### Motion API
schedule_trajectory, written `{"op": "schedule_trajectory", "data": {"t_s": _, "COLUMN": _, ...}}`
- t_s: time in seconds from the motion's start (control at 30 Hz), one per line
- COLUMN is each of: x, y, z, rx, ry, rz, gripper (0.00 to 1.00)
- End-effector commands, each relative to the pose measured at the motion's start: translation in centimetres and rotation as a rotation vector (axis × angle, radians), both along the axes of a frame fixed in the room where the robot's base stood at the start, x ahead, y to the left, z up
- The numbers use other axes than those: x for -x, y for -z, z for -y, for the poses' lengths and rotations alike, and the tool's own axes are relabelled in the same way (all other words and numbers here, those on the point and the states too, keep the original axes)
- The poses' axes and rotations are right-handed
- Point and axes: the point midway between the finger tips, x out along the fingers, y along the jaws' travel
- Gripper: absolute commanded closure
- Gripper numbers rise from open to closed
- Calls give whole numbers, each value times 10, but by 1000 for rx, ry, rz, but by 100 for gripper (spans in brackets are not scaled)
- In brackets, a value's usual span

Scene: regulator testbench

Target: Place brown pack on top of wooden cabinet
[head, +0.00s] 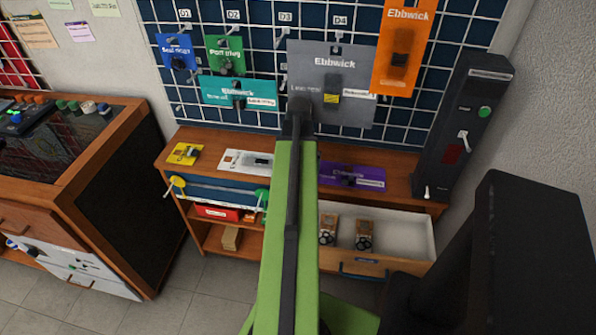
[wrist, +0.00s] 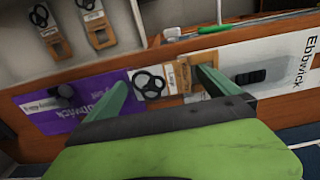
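A brown pack (wrist: 153,83) with a black handwheel on a pale face shows between my gripper's fingertips in the wrist view. My gripper (wrist: 163,79) has its two green fingers well apart, one at each end of this pack. Whether they press on it or stand clear, I cannot tell. The pack appears at or just above the wooden cabinet's top (head: 398,177), between a purple card and a white card. In the head view my arm hides this pack and the fingertips (head: 299,108).
The cabinet's open drawer (head: 410,232) holds two similar packs (head: 328,230) (head: 364,235). A purple card (head: 352,176), a white card (head: 246,162) and a yellow card (head: 184,154) lie on the top. A dark tower (head: 462,125) stands right; a gridded panel (head: 262,20) hangs behind.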

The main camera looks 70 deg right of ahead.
Motion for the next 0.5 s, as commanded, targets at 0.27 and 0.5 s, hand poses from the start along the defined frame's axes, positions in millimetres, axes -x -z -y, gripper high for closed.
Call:
{"op": "schedule_trajectory", "data": {"t_s": 0.27, "x": 0, "y": -3, "z": 1, "rx": 0, "ry": 1, "rz": 1, "gripper": 0}}
{"op": "schedule_trajectory", "data": {"t_s": 0.5, "x": 1, "y": -34, "z": 1, "rx": 0, "ry": 2, "rz": 1, "gripper": 0}}
